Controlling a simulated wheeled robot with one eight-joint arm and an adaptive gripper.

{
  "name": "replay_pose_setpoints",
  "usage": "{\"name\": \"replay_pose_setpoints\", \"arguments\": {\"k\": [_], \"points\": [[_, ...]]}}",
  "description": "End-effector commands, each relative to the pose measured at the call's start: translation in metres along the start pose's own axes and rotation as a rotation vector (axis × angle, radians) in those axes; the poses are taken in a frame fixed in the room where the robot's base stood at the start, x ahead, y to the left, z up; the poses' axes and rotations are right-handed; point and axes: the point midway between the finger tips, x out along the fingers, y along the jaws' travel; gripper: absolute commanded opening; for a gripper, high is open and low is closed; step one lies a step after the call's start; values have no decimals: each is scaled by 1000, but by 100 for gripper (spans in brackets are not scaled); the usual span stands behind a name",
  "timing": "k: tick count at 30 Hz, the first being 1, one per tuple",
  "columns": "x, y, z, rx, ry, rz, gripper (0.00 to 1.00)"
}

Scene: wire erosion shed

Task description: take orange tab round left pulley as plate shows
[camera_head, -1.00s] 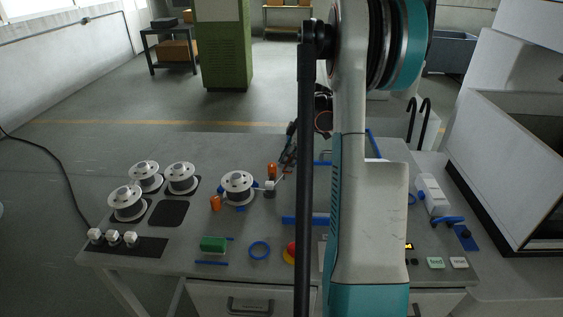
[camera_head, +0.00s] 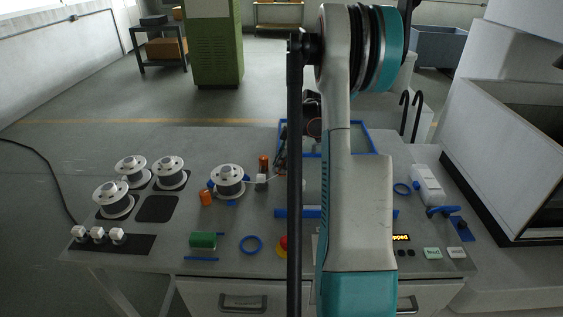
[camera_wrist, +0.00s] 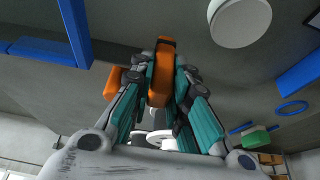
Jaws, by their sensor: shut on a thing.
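My gripper (camera_wrist: 163,85) is shut on the orange tab (camera_wrist: 164,62) in the wrist view; the tab lies lengthwise between the fingers. In the head view my arm covers most of the gripper above the table. A thin wire runs from the wire spool (camera_head: 228,180) through a small pale block (camera_head: 261,182) toward the gripper. Two orange posts stand by the spool, one in front (camera_head: 206,198) and one behind (camera_head: 264,164). A white round thing (camera_wrist: 240,20) shows in the wrist view; I cannot tell whether it is the left pulley. I cannot make out the plate.
Several spare spools (camera_head: 114,200) stand at the table's left. A green block (camera_head: 203,241), a blue ring (camera_head: 251,245) and a red button (camera_head: 282,246) lie along the front. My arm hides the table's middle.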

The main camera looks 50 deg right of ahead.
Motion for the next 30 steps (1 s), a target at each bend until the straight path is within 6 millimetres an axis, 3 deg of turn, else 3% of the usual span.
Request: {"name": "replay_pose_setpoints", "arguments": {"k": [11, 30], "points": [[-1, 0, 3, 1, 0, 0, 0], [-20, 0, 50, 2, 0, 1, 0]]}}
